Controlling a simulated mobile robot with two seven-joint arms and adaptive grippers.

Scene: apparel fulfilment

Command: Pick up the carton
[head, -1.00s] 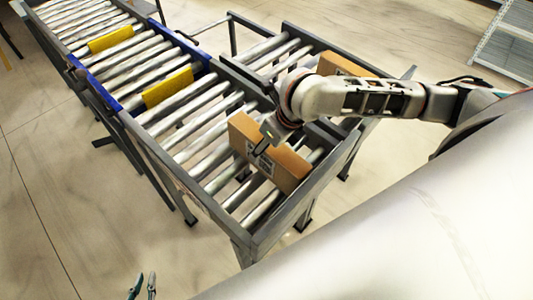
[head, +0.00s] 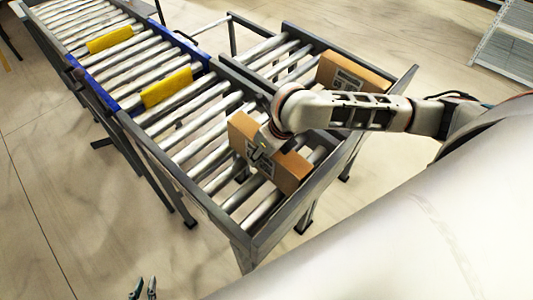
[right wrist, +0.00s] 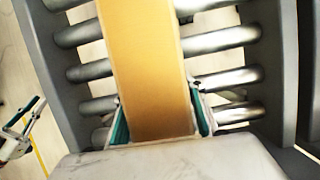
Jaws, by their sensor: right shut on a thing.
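A brown carton (head: 289,171) with a printed label stands on the near end of the roller conveyor. My right gripper (head: 262,148) comes down over its middle from above and hides part of it. In the right wrist view the carton (right wrist: 145,60) runs between the two teal-padded fingers of the right gripper (right wrist: 161,122), which is shut on it, one finger at each side. The carton still appears to rest on the rollers. My left gripper (head: 142,288) is at the bottom edge of the head view, empty, its fingers apart, away from the conveyor.
A second brown carton (head: 352,73) sits at the conveyor's far right corner, behind my right arm. Metal side rails (head: 195,200) border the rollers. Two yellow pieces (head: 167,88) lie farther up the line. A shelf rack (head: 505,45) stands at the upper right.

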